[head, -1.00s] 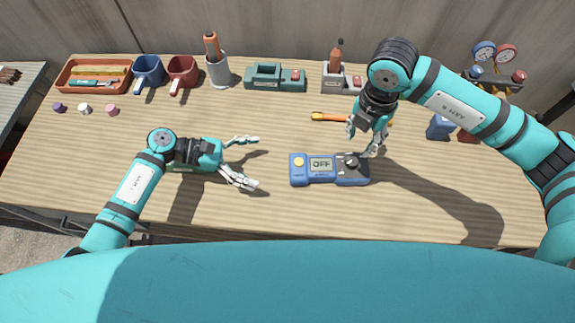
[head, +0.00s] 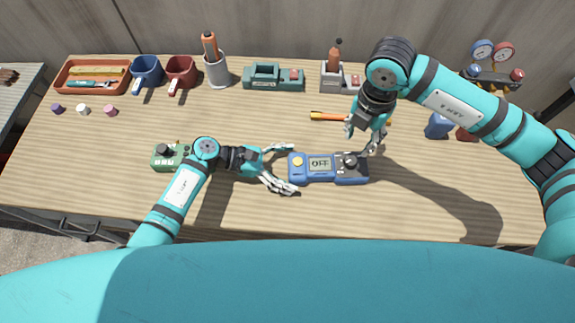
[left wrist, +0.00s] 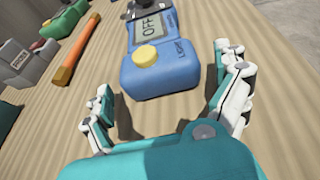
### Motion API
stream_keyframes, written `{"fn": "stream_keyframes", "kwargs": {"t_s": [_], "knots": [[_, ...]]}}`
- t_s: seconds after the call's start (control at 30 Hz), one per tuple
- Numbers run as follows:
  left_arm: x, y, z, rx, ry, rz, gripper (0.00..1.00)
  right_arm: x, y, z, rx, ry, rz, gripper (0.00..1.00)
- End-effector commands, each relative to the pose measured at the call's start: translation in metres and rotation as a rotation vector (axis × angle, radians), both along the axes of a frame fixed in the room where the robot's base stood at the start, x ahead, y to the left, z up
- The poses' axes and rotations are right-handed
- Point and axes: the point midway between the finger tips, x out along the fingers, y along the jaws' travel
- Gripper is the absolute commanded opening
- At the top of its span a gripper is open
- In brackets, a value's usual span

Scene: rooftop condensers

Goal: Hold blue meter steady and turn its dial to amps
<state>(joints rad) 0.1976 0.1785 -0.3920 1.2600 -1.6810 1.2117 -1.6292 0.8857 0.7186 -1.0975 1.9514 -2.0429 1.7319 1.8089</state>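The blue meter (head: 326,180) lies flat on the table, its display (head: 320,163) reading OFF. It has a yellow button (head: 297,161) at its left end and a dark dial (head: 350,160) at its right end. My left gripper (head: 288,168) is open at the meter's left end. In the left wrist view its fingers (left wrist: 165,100) are spread on either side of the blue meter's near end (left wrist: 160,78), with visible gaps. My right gripper (head: 362,143) points down just above and behind the dial; its fingers look apart, with nothing seen between them.
A green meter (head: 170,157) lies left of my left gripper, partly behind my arm. An orange-handled tool (head: 328,117) lies behind the blue meter. Mugs, a tray (head: 62,88) and cases line the back. The table front is clear.

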Motion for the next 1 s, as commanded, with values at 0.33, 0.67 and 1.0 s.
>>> {"fn": "stream_keyframes", "kwargs": {"t_s": [0.33, 0.67, 1.0], "knots": [[0.0001, 0.0004, 0.0001, 0.0, 0.0, 0.0, 0.52, 0.0, 0.0, 0.0, 0.0, 0.0, 0.0, 0.38], [-0.0001, 0.0006, 0.0, 0.0, 0.001, 0.0, 0.29, 0.0, 0.0, 0.0, 0.0, 0.0, 0.0, 0.55], [0.0001, 0.0007, 0.0002, 0.0, 0.001, 0.001, 0.29, 0.0001, 0.0, 0.0021, 0.0, 0.0, 0.267, 0.55]]}}
